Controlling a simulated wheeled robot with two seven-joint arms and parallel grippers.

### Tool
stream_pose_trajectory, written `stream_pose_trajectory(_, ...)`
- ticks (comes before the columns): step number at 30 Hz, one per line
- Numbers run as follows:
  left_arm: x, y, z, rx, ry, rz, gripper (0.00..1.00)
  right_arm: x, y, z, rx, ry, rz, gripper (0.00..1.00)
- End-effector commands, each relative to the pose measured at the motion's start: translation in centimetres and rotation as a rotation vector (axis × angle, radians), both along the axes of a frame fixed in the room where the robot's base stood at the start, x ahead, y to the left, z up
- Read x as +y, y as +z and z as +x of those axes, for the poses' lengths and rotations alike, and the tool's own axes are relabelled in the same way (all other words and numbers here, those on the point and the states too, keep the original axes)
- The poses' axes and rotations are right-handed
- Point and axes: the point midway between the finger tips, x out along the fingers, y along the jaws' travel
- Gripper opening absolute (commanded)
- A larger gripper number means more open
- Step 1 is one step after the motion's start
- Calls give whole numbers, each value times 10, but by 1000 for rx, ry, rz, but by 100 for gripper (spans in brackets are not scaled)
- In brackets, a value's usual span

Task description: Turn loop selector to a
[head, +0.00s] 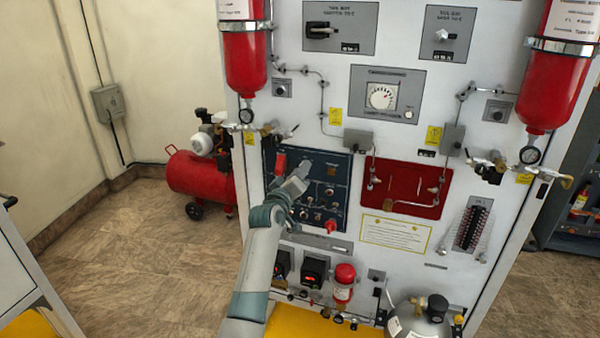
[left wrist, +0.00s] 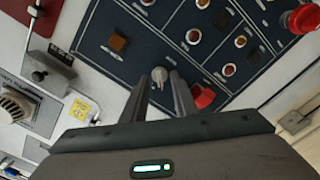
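The dark blue control panel (head: 335,170) is on the white trainer's front; it fills much of the left wrist view (left wrist: 115,65). A small grey selector knob (left wrist: 159,74) on it lies between my left fingertips in that view; its label is unreadable, so I cannot confirm it is the loop selector. My left gripper (head: 299,178) is in front of the panel in the head view, hiding part of it. In the left wrist view its two fingers (left wrist: 160,84) stand apart on either side of the knob; contact is not clear. My right gripper is not in view.
A red handle (left wrist: 203,96) is close beside the right finger in the left wrist view. A red mushroom button (head: 330,227) sits lower on the panel. A red recessed panel (head: 408,188) is to the right. A red compressor (head: 198,174) stands on the floor left.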

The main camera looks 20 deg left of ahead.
Motion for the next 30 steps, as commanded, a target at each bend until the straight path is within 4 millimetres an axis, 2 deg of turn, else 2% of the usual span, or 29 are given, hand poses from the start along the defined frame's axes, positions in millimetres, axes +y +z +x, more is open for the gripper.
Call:
stream_pose_trajectory(8, 0, 0, -1, 0, 0, 1, 26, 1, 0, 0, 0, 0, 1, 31)
stream_pose_trajectory(14, 0, -1, -8, -1, 0, 0, 26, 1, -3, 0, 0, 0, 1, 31)
stream_pose_trajectory(20, 1, -2, -28, -1, 1, 0, 26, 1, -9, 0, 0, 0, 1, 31)
stream_pose_trajectory(30, 3, -3, -80, -1, 0, 1, 26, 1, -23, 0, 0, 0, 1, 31)
